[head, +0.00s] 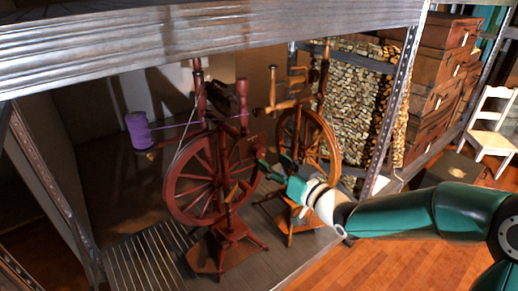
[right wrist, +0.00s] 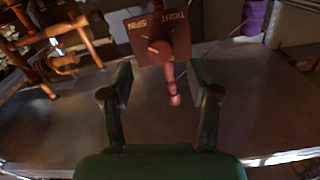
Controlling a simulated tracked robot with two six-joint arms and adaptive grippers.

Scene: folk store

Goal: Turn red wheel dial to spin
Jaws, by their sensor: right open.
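The dark red spinning wheel (head: 183,205) stands upright on the shelf floor in the head view. In the right wrist view a red square plate (right wrist: 177,27) reads TIGHT and SPIN and carries a red dial knob (right wrist: 160,48). The knob's pointer leans up and left, towards the SPIN side. My right gripper (head: 262,164) reaches in from the right beside the wheel. In the right wrist view my right gripper (right wrist: 161,84) is open and empty. The plate and dial lie just beyond its fingertips, apart from them. My left gripper is in neither view.
A brown spinning wheel (head: 330,140) stands close behind my right gripper. A purple yarn spool (head: 138,130) is at the left, with its strand running to the red wheel. A metal shelf beam (head: 200,42) crosses above and a post (head: 392,105) stands right. Slatted floor (head: 150,262) is clear.

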